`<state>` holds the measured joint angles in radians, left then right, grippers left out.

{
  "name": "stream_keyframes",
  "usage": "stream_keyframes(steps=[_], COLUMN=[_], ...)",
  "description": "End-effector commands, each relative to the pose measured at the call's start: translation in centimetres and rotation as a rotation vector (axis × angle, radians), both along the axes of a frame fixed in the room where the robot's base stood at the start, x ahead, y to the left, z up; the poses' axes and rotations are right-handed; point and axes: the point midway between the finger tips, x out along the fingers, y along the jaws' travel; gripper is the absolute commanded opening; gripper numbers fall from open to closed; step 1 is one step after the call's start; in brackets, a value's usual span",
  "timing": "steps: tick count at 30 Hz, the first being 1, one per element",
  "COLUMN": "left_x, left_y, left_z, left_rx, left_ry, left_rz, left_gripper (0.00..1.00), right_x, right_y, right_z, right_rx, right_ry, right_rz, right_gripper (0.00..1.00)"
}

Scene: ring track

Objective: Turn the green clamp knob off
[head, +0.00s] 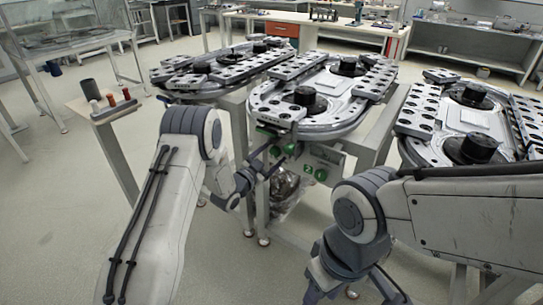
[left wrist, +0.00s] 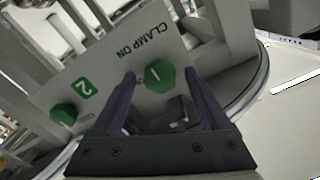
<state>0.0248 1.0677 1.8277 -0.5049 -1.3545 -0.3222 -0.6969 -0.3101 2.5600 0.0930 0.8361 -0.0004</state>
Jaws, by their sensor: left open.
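The green clamp knob (left wrist: 160,76) sits on a grey panel (left wrist: 120,62) beside the upside-down text "CLAMP ON". A white line marks its face. In the left wrist view my left gripper (left wrist: 159,79) is open, with one dark finger on each side of this knob; I cannot tell whether they touch it. In the head view my left gripper (head: 270,159) is at the panel below the middle ring track (head: 325,128), partly covering the knobs there. My right gripper (head: 356,292) is low at the bottom edge, its fingers spread apart, away from the panel.
A second green knob (left wrist: 63,115) and a green "2" label (left wrist: 84,88) are on the panel. Other ring tracks stand left (head: 190,82) and right (head: 410,150). A small stand (head: 103,113) holds spools at left. The floor (head: 60,200) at left is clear.

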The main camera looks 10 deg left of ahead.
Motion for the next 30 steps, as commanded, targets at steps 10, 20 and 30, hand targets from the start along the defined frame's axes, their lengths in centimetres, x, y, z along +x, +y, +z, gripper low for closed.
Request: stream_keyframes(steps=[10, 20, 30], left_x=[-0.03, -0.05, -0.07], left_y=[0.02, 0.01, -0.02], left_z=[-0.01, -0.03, -0.04], left_rx=[0.000, -0.056, -0.283], left_ry=[0.000, 0.029, 0.143], left_rz=[0.000, -0.001, -0.001], left_gripper=[0.00, 0.00, 0.00], right_x=[0.00, 0.00, 0.00], right_y=[0.00, 0.00, 0.00], right_z=[0.00, -0.15, -0.53], right_rx=[0.000, 0.000, 0.000], right_ry=[0.000, 0.000, 0.000], right_rz=[0.000, 0.000, 0.000], right_gripper=[0.50, 0.50, 0.50])
